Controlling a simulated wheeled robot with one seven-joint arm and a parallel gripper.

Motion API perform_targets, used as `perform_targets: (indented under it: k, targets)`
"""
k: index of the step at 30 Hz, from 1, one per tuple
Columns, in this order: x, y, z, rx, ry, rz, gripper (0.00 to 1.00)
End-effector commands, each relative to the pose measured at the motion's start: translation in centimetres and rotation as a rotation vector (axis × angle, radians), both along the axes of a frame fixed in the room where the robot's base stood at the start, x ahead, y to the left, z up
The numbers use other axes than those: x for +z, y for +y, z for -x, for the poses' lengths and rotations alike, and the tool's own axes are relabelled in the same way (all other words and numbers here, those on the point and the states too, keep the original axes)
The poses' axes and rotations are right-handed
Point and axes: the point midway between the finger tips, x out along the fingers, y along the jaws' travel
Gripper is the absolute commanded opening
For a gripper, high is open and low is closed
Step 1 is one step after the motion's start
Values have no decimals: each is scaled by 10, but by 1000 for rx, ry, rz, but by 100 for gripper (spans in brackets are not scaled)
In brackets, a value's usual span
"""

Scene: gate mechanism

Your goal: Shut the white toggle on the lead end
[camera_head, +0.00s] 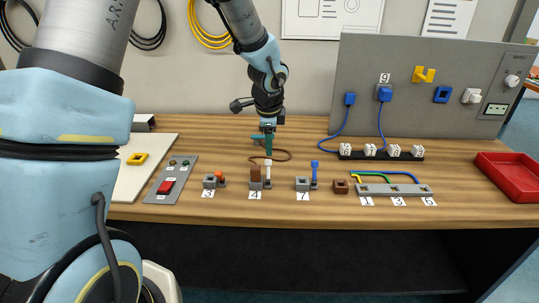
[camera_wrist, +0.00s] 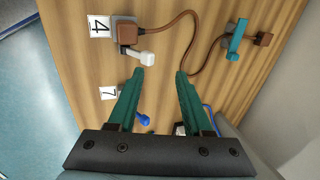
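The white toggle (camera_head: 267,168) stands up beside the brown lead end (camera_head: 255,173) at the socket marked 4. In the wrist view the white toggle (camera_wrist: 146,57) sticks out from the brown lead end (camera_wrist: 127,35), which meets the grey socket (camera_wrist: 122,22). My gripper (camera_wrist: 159,74) is open and empty, its teal fingers apart. The white toggle lies just beyond the left finger's tip in that view, with no contact visible. In the head view my gripper (camera_head: 268,152) points down above the table, behind the toggle.
A grey panel (camera_head: 365,60) rises behind; a red tray (camera_head: 510,185) sits right.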

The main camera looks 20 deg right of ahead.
Motion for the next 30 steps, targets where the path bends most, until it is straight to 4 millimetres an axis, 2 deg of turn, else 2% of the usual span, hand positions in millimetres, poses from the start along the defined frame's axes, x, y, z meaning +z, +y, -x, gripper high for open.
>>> perform_targets:
  k: [4, 9, 26, 29, 30]
  targets:
    - [26, 4, 9, -1, -2, 2, 50]
    - [42, 6, 15, -2, 1, -1, 50]
    - [47, 8, 18, 0, 3, -3, 50]
    - [48, 22, 14, 59, 12, 3, 50]
    - [48, 35, 12, 114, 23, 8, 50]
